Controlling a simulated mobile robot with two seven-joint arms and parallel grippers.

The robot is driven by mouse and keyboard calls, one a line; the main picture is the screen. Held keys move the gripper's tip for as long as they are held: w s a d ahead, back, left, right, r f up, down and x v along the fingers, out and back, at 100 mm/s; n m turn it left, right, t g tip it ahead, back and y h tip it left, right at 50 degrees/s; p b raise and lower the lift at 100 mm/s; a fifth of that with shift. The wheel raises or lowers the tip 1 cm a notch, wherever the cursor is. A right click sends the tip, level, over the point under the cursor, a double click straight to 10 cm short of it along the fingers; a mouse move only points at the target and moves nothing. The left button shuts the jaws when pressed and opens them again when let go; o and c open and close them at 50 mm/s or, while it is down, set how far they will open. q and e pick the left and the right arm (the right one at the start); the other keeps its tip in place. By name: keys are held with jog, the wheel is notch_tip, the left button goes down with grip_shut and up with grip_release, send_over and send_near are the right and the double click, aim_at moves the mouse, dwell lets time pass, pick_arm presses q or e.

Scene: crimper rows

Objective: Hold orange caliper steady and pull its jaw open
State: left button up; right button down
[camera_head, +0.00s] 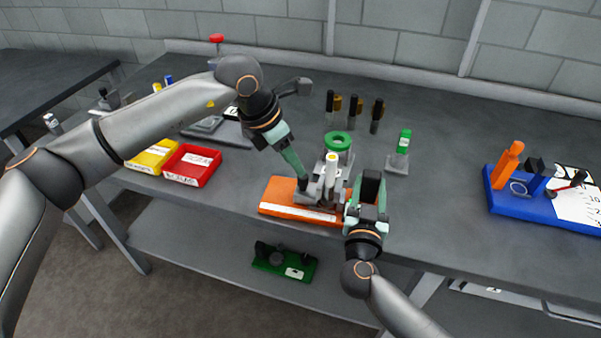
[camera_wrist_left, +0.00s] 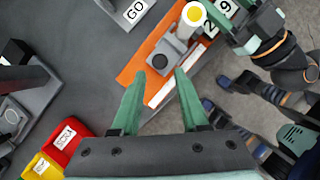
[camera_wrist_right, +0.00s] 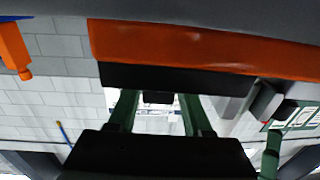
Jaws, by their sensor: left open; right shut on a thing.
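The orange caliper (camera_head: 283,196) lies near the table's front edge, an orange base with grey parts on top and a white upright post with a yellow tip (camera_wrist_left: 193,14). A grey block with a round face (camera_wrist_left: 160,63) sits on the base. My left gripper (camera_wrist_left: 160,73) is open, fingers pointing down, its tips close to that block; contact is unclear. My right gripper (camera_head: 362,205) is shut on the caliper's right end; its fingers partly hide the grip. In the right wrist view the orange base (camera_wrist_right: 190,45) spans the top, close above the fingers (camera_wrist_right: 158,108).
A green ring (camera_head: 338,141) and a green-handled gauge (camera_head: 398,160) stand behind the caliper. Red (camera_head: 192,164) and yellow (camera_head: 153,154) bins sit to the left. A blue board (camera_head: 530,202) with tools lies at the right. The table between caliper and blue board is clear.

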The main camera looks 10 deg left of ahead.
aim_at(309, 188)
pick_arm(q)
jog(key=x, duration=0.5)
jog(key=shift+d+f, duration=0.1)
jog(key=shift+f, duration=0.25)
jog(key=shift+c, duration=0.3)
grip_shut()
dwell(0.8)
